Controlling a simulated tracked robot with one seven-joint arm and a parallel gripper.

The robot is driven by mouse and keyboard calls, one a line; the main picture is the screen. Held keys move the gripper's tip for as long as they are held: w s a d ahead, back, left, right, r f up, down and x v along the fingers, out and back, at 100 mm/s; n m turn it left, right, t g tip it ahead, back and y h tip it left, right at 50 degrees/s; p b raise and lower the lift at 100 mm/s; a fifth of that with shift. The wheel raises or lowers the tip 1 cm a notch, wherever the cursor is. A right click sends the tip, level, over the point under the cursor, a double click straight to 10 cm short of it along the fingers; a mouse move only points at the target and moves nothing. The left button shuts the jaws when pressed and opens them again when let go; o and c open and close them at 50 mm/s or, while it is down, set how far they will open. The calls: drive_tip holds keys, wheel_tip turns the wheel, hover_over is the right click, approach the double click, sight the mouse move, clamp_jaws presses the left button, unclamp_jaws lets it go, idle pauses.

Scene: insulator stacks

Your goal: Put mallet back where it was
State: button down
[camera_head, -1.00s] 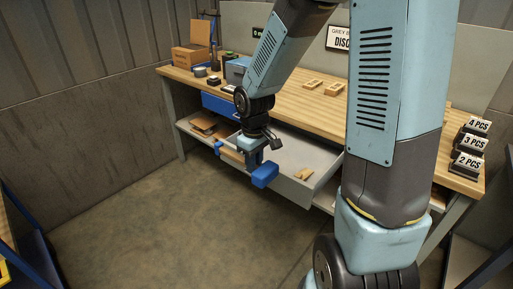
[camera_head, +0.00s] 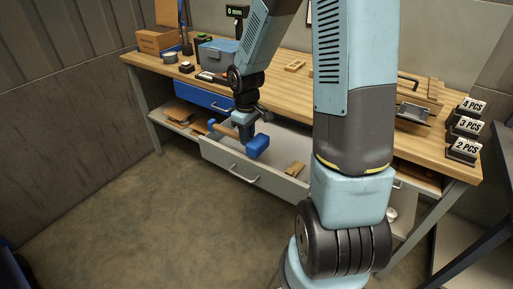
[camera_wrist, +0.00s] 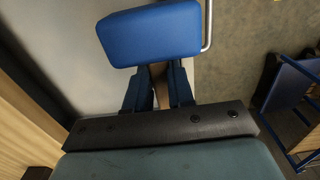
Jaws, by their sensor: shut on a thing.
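The mallet has a blue block head (camera_head: 257,146) and a light wooden handle (camera_head: 224,130). My gripper (camera_head: 240,130) is shut on the handle and holds the mallet over the open grey drawer (camera_head: 218,155) of the workbench. In the wrist view, the blue mallet head (camera_wrist: 150,35) lies just beyond the blue fingers (camera_wrist: 158,88), with a bit of the handle between them. The fingers hide most of the handle there. I cannot tell how high the mallet is above the drawer floor.
A small wooden piece (camera_head: 295,169) lies in the drawer's right part. The blue drawer (camera_head: 204,96) is beside it at left. The bench top (camera_head: 290,85) carries a grey-blue box (camera_head: 217,52), a cardboard box (camera_head: 157,39) and number signs (camera_head: 466,128). The floor in front is clear.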

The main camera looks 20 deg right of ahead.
drive_tip(key=w+d+f, duration=0.1)
drive_tip(key=f, duration=0.1)
drive_tip(key=w+d+f, duration=0.1)
drive_tip(key=d+f, duration=0.1)
drive_tip(key=w+d+f, duration=0.1)
drive_tip(key=f, duration=0.1)
drive_tip(key=shift+w+d, duration=0.1)
drive_tip(key=shift+d, duration=0.25)
wheel_tip(320, 180, down, 4)
drive_tip(key=shift+w+r, duration=0.1)
drive_tip(key=shift+r, duration=0.15)
drive_tip(key=c, duration=1)
unclamp_jaws()
drive_tip(key=shift+d, duration=0.1)
